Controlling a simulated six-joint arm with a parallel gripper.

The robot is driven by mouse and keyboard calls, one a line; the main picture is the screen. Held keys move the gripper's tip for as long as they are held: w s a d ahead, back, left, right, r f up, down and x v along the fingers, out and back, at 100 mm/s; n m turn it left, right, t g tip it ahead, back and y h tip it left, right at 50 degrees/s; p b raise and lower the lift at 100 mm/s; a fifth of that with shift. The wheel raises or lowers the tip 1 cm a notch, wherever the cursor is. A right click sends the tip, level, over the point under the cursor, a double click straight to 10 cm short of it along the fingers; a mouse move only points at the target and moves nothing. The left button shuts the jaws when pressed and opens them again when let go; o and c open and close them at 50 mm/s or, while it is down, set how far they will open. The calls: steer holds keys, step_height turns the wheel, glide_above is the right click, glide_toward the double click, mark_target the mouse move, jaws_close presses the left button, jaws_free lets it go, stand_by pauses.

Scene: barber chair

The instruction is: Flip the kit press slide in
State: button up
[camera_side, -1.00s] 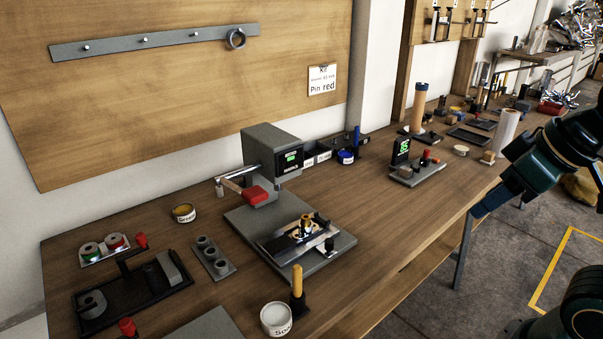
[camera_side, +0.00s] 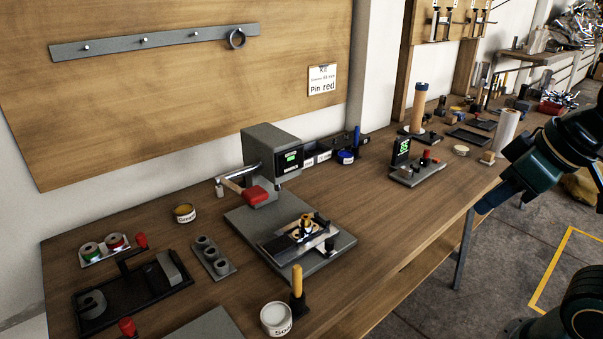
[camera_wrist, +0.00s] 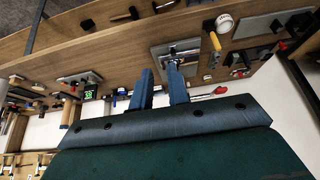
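The grey press (camera_side: 262,150) stands mid-bench with a lit green display and a red-tipped lever (camera_side: 256,195). On its grey base (camera_side: 245,222) lies the slide, a dark and silver plate (camera_side: 280,243), carrying a brass-coloured part (camera_side: 306,226) and a small dark knob (camera_side: 329,245). The slide sits toward the front of the base, out from the press body. My gripper (camera_side: 484,208) is at the right, clear of the press. In the wrist view my gripper (camera_wrist: 160,68) shows two blue fingers apart with nothing held, and the press base (camera_wrist: 160,50) lies beyond them.
A yellow-handled tool (camera_side: 297,284) and a white tin (camera_side: 275,318) stand in front of the press. A cup block (camera_side: 213,258) is at its left. A green-digit display device (camera_side: 402,152) stands to the right.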

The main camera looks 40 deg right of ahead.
steer(key=shift+w, duration=0.15)
jaws_close()
steer(key=w+a+f+n+y, duration=0.2)
steer(key=w+f+n, duration=0.6)
steer(key=w+f, duration=0.2)
steer(key=w+a+f+n+y, duration=0.2)
steer(key=w+a+f+n, duration=0.1)
steer(key=w+f+n, duration=0.5)
steer(key=shift+w+f+n+y, duration=0.35)
steer(key=shift+w+f, duration=1.05)
steer(key=shift+w, duration=0.6)
steer(key=shift+a, duration=0.15)
